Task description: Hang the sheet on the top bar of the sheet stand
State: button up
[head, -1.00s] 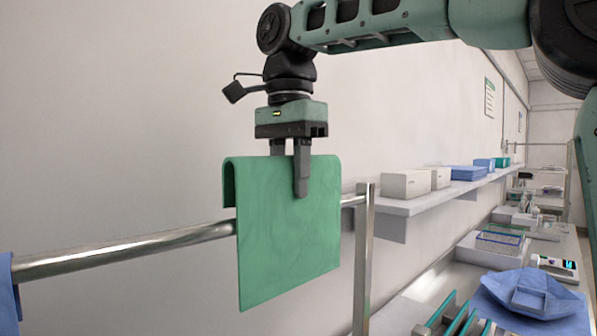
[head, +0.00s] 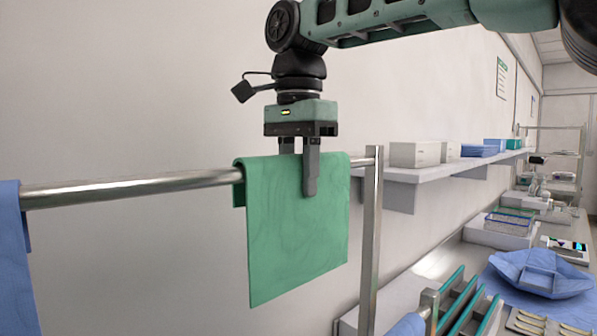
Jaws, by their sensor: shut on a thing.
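The green sheet (head: 297,240) is folded over, with a long front flap and a short back flap showing at its upper left. My gripper (head: 298,180) is shut on the sheet near its top edge, one finger in front and the other behind. The top bar (head: 135,188) of the sheet stand runs in from the left and meets the sheet just below its top fold, then shows again at the right by the post (head: 371,240). The sheet appears to straddle the bar. I cannot tell whether its fold rests on the bar.
A blue sheet (head: 14,255) hangs on the bar at the far left, with bare bar between. A wall shelf (head: 425,172) with boxes (head: 414,154) is behind the post. A counter at lower right holds a blue wrapped bundle (head: 540,275) and a rack with green panels (head: 470,310).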

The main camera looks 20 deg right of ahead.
jog(key=o, duration=1.3)
notch_tip(320, 180, up, 17)
jog(key=p, duration=0.6)
jog(key=shift+r, duration=0.15)
